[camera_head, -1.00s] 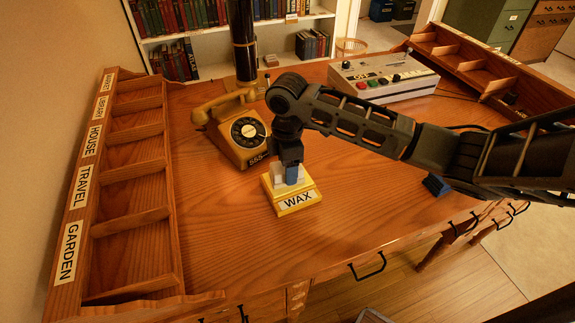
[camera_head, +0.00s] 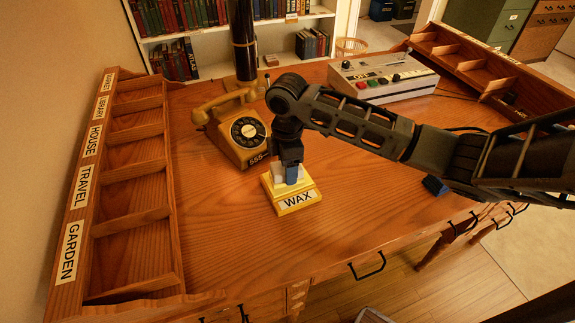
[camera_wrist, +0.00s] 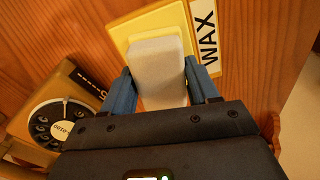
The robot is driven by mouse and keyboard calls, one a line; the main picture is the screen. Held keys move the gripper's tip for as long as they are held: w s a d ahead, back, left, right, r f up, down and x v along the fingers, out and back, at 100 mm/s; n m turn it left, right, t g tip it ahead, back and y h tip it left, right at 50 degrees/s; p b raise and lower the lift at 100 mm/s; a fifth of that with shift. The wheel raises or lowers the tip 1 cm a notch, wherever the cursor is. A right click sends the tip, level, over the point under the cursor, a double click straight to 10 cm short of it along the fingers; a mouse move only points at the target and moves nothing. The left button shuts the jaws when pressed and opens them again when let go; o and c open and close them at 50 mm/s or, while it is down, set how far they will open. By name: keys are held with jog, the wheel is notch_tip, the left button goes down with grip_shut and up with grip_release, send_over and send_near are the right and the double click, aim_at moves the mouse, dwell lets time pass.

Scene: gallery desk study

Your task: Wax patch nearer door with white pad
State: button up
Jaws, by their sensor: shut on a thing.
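A yellow block with a white label reading WAX (camera_head: 297,200) sits on the wooden desk in front of the telephone. A white pad (camera_wrist: 157,72) lies on the yellow wax block (camera_wrist: 125,35) in the wrist view. My gripper (camera_head: 291,174) points down over the wax, and its blue fingers are on both sides of the white pad, shut on it. The pad's underside is hidden, so I cannot tell whether it presses on the wax. No patch on the desk can be made out clearly.
A tan rotary telephone (camera_head: 243,135) stands close behind and left of my gripper. A labelled wooden rack (camera_head: 128,170) lines the left edge. A grey console (camera_head: 383,78) stands at the back right. The front desk middle is clear.

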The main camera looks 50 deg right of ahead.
dwell(0.3)
notch_tip(320, 180, up, 5)
jog(key=p, duration=0.4)
jog(key=shift+f, duration=0.1)
jog(key=shift+r, duration=1.05)
jog(key=shift+s, duration=0.1)
